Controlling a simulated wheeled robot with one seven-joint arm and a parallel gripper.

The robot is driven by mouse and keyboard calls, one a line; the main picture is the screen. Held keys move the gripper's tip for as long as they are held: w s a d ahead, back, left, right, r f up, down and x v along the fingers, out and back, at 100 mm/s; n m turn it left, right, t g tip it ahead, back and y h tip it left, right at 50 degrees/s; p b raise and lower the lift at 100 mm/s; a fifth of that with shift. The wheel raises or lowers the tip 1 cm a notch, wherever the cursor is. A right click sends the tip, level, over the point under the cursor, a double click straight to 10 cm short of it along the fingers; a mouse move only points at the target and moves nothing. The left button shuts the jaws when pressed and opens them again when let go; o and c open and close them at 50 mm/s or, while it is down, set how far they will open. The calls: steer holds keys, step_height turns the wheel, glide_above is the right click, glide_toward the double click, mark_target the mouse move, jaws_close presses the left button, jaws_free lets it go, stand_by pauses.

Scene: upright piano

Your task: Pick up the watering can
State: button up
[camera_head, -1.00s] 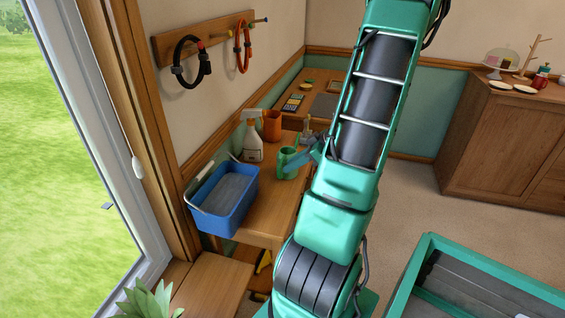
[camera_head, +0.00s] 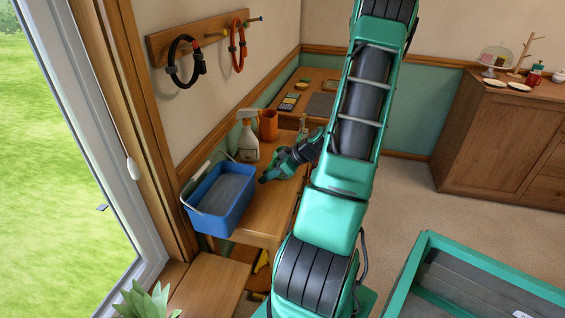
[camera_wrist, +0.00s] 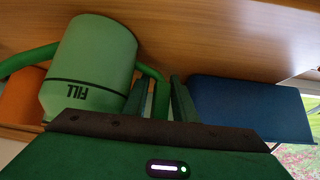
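The green watering can (camera_wrist: 95,62), marked FILL, fills the left of the wrist view. Its spout reaches left and its handle (camera_wrist: 153,76) curves out on the right. My gripper (camera_wrist: 160,98) is at the handle side, its fingers apart with the handle close to the gap between them. I cannot tell whether they touch it. In the head view my gripper (camera_head: 268,178) is low over the wooden bench (camera_head: 262,215) and hides most of the can.
A blue bin (camera_head: 222,205) stands close to my gripper on the left of the bench; it also shows in the wrist view (camera_wrist: 245,105). A spray bottle (camera_head: 248,142) and an orange pot (camera_head: 268,125) stand behind. Hoops hang on a wall rack (camera_head: 205,38).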

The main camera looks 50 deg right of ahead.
jaws_close()
steer(key=shift+r, duration=0.2)
step_height(320, 180, up, 18)
stand_by(0.5)
steer(key=shift+f, duration=0.15)
stand_by(0.4)
